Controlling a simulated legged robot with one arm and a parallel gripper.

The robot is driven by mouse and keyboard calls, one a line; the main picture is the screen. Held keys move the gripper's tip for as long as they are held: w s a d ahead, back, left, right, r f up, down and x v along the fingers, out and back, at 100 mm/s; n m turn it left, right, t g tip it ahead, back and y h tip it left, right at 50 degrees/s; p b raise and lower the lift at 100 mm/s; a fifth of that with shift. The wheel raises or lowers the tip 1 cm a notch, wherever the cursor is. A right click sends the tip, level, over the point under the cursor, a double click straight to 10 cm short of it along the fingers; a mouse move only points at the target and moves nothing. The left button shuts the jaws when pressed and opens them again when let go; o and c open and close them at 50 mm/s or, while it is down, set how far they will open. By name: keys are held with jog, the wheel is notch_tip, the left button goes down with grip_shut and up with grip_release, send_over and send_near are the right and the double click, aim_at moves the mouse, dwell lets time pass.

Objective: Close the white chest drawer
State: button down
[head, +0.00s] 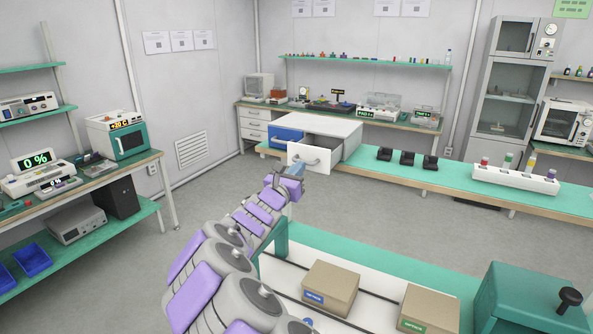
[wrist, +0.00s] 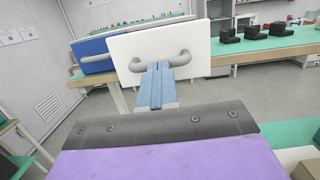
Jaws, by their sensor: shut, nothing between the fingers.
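The white chest (head: 322,126) stands on the green bench and holds two drawers side by side. The white drawer (head: 309,158) is pulled out toward me; its white front (wrist: 165,47) with a grey bar handle (wrist: 190,64) fills the middle of the wrist view. The blue drawer (head: 286,134) beside it on the left looks pushed in in the head view; its blue front (wrist: 97,44) shows in the wrist view. My gripper (wrist: 153,66) is shut and empty, its fingertips in front of the white drawer's handle. I cannot tell whether they touch the front.
Several black holders (head: 407,158) and a white rack with coloured caps (head: 515,179) stand on the green bench to the right. Brown boxes (head: 330,286) lie on the nearer conveyor. Grey floor (head: 400,220) is open between.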

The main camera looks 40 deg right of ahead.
aim_at(315, 154)
jog(key=p+x, duration=0.2)
jog(key=x, duration=0.1)
jog(key=f+p+x, duration=0.1)
jog(key=p+x, duration=0.1)
jog(key=x, duration=0.2)
jog(key=f+p+x, duration=0.1)
jog(key=x, duration=0.3)
jog(key=shift+s+d+r+p, duration=0.1)
jog(key=shift+d+p, duration=0.3)
jog(key=shift+a+r, duration=0.15)
jog(key=shift+a, duration=0.1)
jog(key=shift+d, duration=0.1)
